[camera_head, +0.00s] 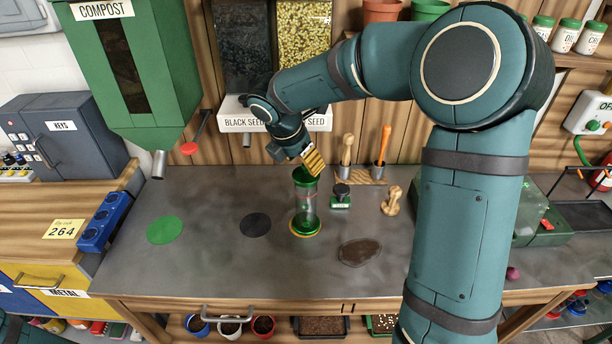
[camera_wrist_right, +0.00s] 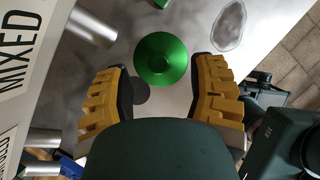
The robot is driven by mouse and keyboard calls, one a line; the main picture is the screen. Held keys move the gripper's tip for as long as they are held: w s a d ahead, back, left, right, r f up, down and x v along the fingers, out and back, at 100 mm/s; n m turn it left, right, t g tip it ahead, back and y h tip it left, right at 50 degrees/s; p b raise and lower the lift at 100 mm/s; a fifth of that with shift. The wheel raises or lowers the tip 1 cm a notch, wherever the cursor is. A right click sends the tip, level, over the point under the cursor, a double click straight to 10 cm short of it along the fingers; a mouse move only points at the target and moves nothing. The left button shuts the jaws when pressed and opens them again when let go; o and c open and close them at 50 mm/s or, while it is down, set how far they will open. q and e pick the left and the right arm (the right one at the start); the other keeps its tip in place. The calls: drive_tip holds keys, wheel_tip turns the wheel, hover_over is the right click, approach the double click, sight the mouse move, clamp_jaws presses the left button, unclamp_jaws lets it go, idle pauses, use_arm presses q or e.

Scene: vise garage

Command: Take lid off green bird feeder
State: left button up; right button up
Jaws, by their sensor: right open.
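The green bird feeder (camera_head: 306,206) is a clear tube with a green base, standing upright on the metal workbench. Its round green lid (camera_head: 303,175) sits on top of the tube. My right gripper (camera_head: 313,161) has yellow fingers and is just above the lid, pointing down. In the right wrist view, the lid (camera_wrist_right: 160,58) shows from above between the tips of the two open fingers (camera_wrist_right: 162,85), with gaps at both sides. The fingers look empty. My left gripper is not in view.
A dark stamp (camera_head: 341,195) and a wooden-handled tool (camera_head: 391,202) stand right of the feeder. Seed dispensers (camera_head: 270,122) hang behind it. A green disc (camera_head: 164,229), a black disc (camera_head: 255,225) and a brown patch (camera_head: 359,252) lie flat on the workbench (camera_head: 210,265).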

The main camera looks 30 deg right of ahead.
drive_tip(key=x, duration=0.3)
drive_tip(key=shift+r, duration=0.1)
clamp_jaws()
